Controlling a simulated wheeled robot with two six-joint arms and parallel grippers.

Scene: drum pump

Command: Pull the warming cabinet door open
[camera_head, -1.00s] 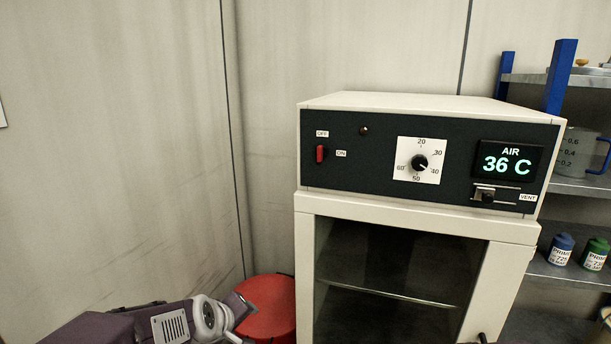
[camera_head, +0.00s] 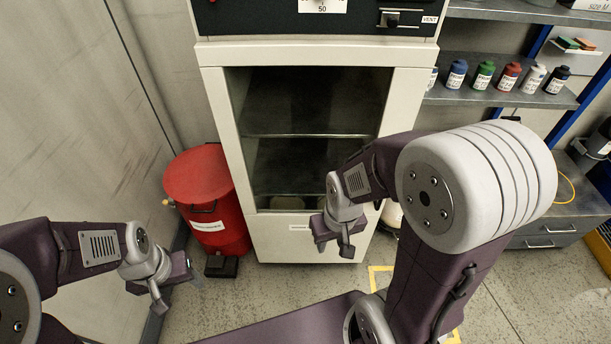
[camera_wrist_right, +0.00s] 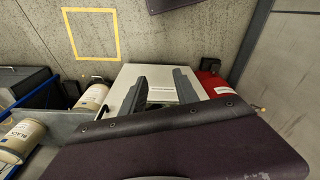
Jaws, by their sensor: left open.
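The warming cabinet (camera_head: 215,90) is cream white and stands upright at the middle of the head view. Its door (camera_head: 305,125) has a large dark glass window with a shelf visible behind it, and it looks closed. No door handle is clearly visible; my right arm covers part of the door's right side. My right gripper (camera_head: 333,246) is in front of the cabinet's lower panel. In the right wrist view its two fingers (camera_wrist_right: 160,88) are apart with nothing between them, over the white cabinet front. My left gripper (camera_head: 176,290) is open and empty at the lower left, away from the cabinet.
A red bin (camera_head: 205,190) stands close to the cabinet's left side, with a black pedal at its foot. Shelves with several small bottles (camera_head: 482,76) stand to the right, above grey drawers (camera_head: 545,235). Yellow tape (camera_head: 378,275) marks the floor. Open floor lies in front.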

